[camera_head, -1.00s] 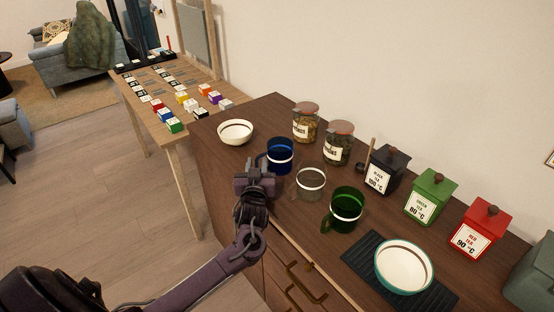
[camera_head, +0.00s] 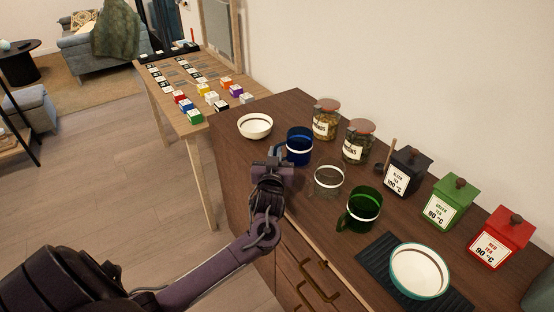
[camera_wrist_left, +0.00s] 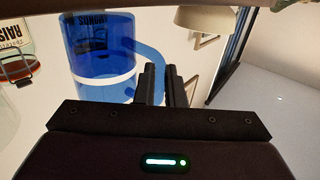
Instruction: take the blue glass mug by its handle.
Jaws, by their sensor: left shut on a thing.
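The blue glass mug (camera_head: 299,146) with a white band stands on the dark wooden cabinet top (camera_head: 262,108), in front of the jars. My left gripper (camera_head: 274,161) is at its near left side, where the handle is. In the left wrist view the blue mug (camera_wrist_left: 100,55) appears left of the fingers, and its handle (camera_wrist_left: 150,62) runs down to them. The fingers of my left gripper (camera_wrist_left: 162,82) are close together, shut on the handle. The fingertips partly hide the handle. My right gripper is in neither view.
A clear glass mug (camera_head: 328,181) and a green glass mug (camera_head: 362,209) stand close by on the right. A white bowl (camera_head: 255,126) is behind to the left. Two jars (camera_head: 326,120) and several tea boxes (camera_head: 408,173) line the wall side.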

